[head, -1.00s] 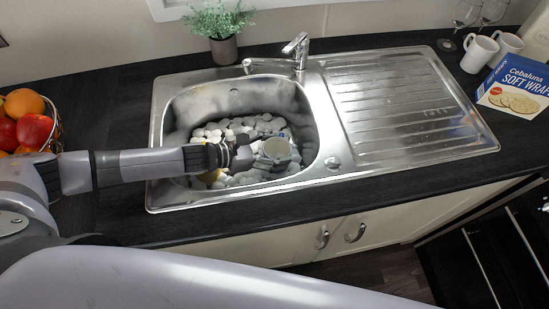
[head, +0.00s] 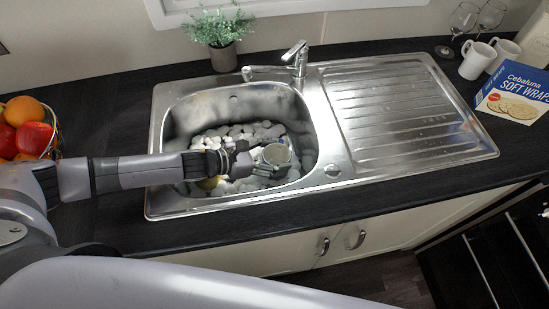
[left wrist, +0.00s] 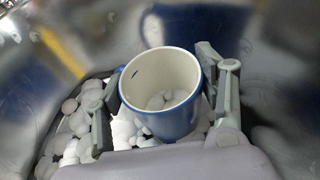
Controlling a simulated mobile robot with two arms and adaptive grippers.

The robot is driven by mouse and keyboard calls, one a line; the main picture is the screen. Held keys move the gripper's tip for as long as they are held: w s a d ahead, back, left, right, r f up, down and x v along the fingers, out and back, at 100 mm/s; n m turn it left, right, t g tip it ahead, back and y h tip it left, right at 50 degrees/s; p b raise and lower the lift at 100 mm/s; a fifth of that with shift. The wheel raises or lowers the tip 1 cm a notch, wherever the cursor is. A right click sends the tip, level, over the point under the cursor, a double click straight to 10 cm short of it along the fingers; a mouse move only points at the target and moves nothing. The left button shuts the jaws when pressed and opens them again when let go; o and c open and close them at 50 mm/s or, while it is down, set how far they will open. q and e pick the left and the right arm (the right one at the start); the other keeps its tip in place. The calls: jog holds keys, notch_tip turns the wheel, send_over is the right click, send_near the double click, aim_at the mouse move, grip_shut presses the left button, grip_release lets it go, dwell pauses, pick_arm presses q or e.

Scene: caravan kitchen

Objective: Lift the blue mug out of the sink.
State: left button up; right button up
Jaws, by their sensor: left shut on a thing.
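The blue mug (head: 277,154) is in the sink basin (head: 186,112), among several pale round balls. My left gripper (head: 268,167) reaches in from the left and is shut on the mug. In the left wrist view, the fingers of the left gripper (left wrist: 160,80) stand on either side of the mug. Its base and handle are not clearly seen. My right gripper is not in view.
The tap (head: 299,58) stands behind the basin. The ribbed drainer (head: 395,110) to the right is clear. A potted plant (head: 222,55) stands behind the sink, a fruit bowl (head: 55,140) at left. White mugs (head: 476,60), glasses and a blue box (head: 515,90) stand at right.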

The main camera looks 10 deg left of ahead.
pick_arm(q)
notch_tip(320, 180, up, 20)
jog(key=p, duration=0.2)
jog(key=shift+p, duration=0.4)
jog(key=s, duration=0.2)
jog(key=d+p, duration=0.1)
jog(key=shift+s+d+r, duration=0.1)
jog(key=shift+s+r, duration=0.25)
jog(key=shift+s, duration=0.05)
